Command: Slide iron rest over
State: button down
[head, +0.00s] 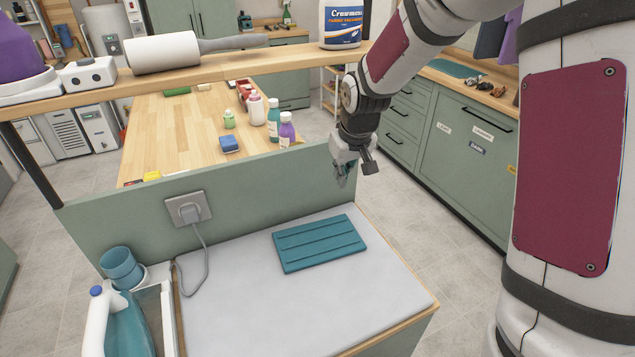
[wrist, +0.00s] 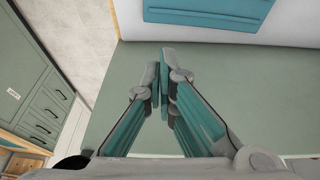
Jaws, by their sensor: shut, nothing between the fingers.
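The iron rest (head: 320,243) is a flat teal slab with raised ridges. It lies on the grey padded worktop (head: 230,310), towards its back right, in the head view. In the wrist view the rest (wrist: 215,10) is cut off by the top edge. My gripper (head: 342,182) is shut and empty, above and to the right of the rest, near the green back panel. In the wrist view the closed fingertips (wrist: 160,55) are apart from the rest, with the green panel behind them.
A plug and grey cord (head: 207,260) run from the socket (head: 188,209) to the worktop's left side. A wooden shelf (head: 270,58) spans above. The worktop's front is clear.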

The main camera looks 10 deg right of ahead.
jog(key=shift+y, duration=0.3)
jog(key=x, duration=0.5)
jog(key=p+x, duration=0.1)
jog(key=x, duration=0.4)
jog(key=w+x, duration=0.1)
jog(key=x, duration=0.4)
jog(key=shift+d+r, duration=0.1)
jog(key=shift+d, duration=0.05)
jog(key=shift+s, duration=0.1)
